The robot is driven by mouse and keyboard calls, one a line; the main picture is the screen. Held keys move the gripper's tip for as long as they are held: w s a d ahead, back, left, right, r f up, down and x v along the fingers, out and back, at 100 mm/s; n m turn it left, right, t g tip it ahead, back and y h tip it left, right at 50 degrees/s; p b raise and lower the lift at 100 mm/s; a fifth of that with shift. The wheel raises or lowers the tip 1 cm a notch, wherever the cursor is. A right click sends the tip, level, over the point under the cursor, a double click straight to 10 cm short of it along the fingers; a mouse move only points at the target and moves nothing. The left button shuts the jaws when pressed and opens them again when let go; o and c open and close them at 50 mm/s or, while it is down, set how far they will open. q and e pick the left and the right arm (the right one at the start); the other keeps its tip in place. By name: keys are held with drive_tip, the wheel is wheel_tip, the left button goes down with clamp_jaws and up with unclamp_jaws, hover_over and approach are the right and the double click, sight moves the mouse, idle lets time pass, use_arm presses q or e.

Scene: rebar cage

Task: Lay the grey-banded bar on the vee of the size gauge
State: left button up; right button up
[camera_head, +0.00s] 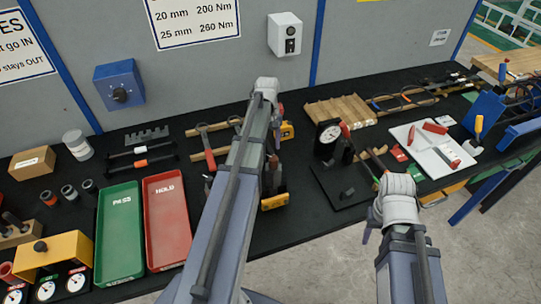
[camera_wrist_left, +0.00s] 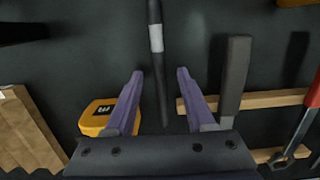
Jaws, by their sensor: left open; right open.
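The grey-banded bar (camera_wrist_left: 156,38) is dark and lies lengthwise on the black bench in the left wrist view, its lower end between my left fingers. My left gripper (camera_wrist_left: 160,85) is open, with a finger on each side of the bar's line; contact cannot be told. In the head view my left gripper (camera_head: 273,182) is partly behind my arm, and I cannot pick out the bar there. A white-faced dial gauge (camera_head: 329,134), probably the size gauge, stands right of it by a black plate; its vee is not clear. My right gripper (camera_head: 371,228) is mostly hidden by its wrist.
Near the bar are a yellow tape measure (camera_wrist_left: 97,118), a dark-handled tool (camera_wrist_left: 235,75) and a red wrench (camera_wrist_left: 300,128). Green (camera_head: 121,232) and red (camera_head: 167,220) trays lie left. A white board (camera_head: 432,150) with red-handled tools lies right.

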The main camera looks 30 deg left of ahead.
use_arm(q)
drive_tip(key=shift+f, duration=0.1)
clamp_jaws()
idle(0.4)
idle(1.0)
